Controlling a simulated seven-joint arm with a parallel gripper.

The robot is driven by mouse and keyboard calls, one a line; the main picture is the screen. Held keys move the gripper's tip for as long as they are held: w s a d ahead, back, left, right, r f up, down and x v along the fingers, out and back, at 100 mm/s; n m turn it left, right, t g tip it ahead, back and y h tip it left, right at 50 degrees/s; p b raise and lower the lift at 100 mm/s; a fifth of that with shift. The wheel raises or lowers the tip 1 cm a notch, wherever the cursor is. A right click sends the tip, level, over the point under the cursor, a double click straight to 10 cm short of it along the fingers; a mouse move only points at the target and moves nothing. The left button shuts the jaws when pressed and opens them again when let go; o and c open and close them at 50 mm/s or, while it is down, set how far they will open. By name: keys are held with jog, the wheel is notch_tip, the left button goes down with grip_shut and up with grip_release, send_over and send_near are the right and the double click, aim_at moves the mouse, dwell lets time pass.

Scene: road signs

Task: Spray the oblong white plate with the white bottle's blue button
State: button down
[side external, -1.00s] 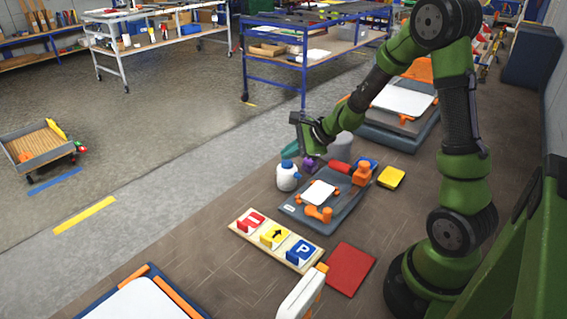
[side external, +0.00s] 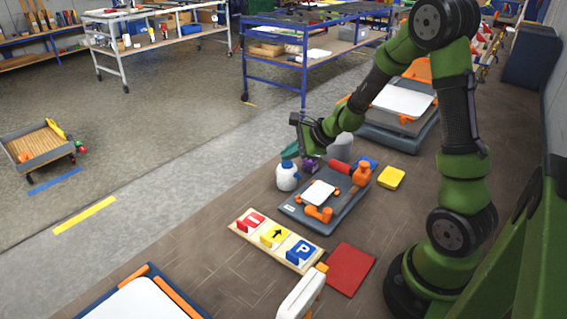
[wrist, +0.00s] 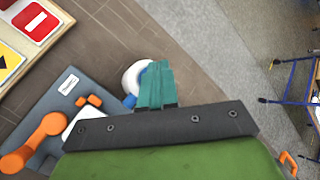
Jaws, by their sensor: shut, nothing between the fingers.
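The white bottle (side external: 287,179) with its blue top (side external: 287,164) stands upright on the floor, left of the grey tray. My gripper (side external: 290,153) is shut and empty, its teal fingertips just above the bottle's top. In the wrist view the shut fingers (wrist: 156,84) cover part of the bottle (wrist: 132,78); a blue part (wrist: 129,101) shows beside them. Whether they touch the button cannot be told. A small white plate (side external: 318,192) sits on the grey tray among orange pieces; it is partly hidden in the wrist view (wrist: 82,122).
The grey tray (side external: 333,219) also bears a red-and-orange tool (side external: 360,174). A board (side external: 240,232) with sign blocks, a red square (side external: 350,269) and a yellow block (side external: 391,178) lie near. Another tray with a larger white plate (side external: 404,100) is behind. Floor left of the bottle is clear.

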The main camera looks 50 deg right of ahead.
aim_at(290, 163)
jog(key=shift+r, duration=0.6)
jog(key=shift+r, duration=0.1)
jog(key=shift+r, duration=2.9)
jog(key=shift+f, duration=3.05)
jog(key=shift+f, duration=0.15)
jog(key=shift+f, duration=0.3)
